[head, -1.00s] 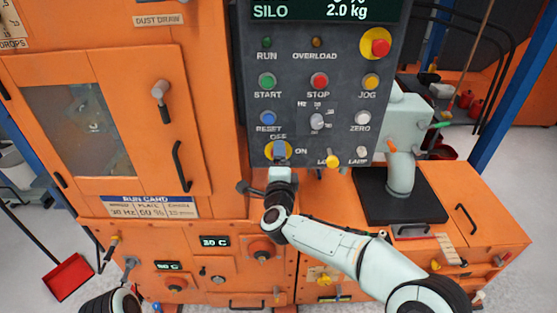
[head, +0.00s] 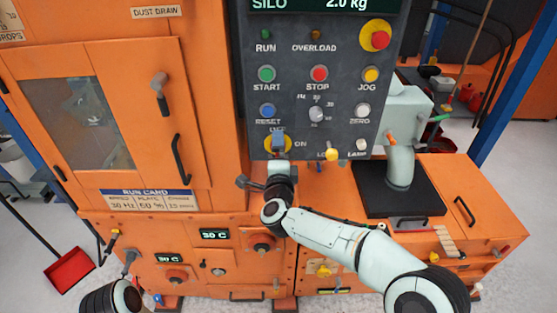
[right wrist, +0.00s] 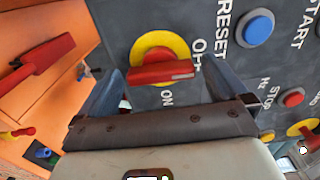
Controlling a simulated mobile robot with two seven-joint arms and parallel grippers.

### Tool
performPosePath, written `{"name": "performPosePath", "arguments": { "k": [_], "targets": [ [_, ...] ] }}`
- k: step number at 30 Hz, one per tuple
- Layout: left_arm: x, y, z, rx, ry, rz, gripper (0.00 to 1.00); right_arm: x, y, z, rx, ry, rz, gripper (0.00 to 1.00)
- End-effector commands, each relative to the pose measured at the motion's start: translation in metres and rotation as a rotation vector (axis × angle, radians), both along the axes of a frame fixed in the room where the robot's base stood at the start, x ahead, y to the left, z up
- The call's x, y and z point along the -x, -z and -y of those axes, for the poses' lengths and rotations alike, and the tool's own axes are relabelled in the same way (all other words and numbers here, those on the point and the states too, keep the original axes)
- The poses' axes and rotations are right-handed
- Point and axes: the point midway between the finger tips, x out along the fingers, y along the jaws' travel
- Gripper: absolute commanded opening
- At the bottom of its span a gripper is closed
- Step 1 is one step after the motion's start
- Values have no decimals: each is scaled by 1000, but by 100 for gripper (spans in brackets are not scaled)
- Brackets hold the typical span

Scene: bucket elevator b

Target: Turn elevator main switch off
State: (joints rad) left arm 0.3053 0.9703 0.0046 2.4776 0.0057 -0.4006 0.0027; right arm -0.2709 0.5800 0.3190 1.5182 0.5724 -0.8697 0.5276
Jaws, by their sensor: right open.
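The main switch is a yellow disc (right wrist: 153,45) with a red handle (right wrist: 160,72) on the dark control panel. In the right wrist view the handle's pale-marked end points toward the OFF label, and ON is to the side. In the head view the switch (head: 268,143) is partly hidden by my gripper. My right gripper (right wrist: 165,80) is open, its fingers on either side of the handle with gaps; contact cannot be made out. It also shows in the head view (head: 278,145). My left gripper is not in view.
The blue reset button (head: 267,111) and speed knob (head: 316,114) sit above the switch. A yellow lamp knob (head: 331,154) is to its right. A black bar handle (head: 251,184) sticks out below left. A red emergency button (head: 380,40) is at the top right.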

Motion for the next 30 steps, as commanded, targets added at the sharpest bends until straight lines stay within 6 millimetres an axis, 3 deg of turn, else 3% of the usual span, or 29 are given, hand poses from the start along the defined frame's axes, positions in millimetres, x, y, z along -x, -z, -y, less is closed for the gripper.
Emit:
{"name": "performPosePath", "arguments": {
  "k": [5,18,24,30],
  "targets": [
    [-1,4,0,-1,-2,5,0,18,0,-1,-1,-2,0,100],
    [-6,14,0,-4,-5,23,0,111,0,0,1,-2,1,100],
    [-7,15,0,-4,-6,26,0,130,0,0,0,0,0,100],
    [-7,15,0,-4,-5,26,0,133,0,0,0,1,0,100]
  ]
}}
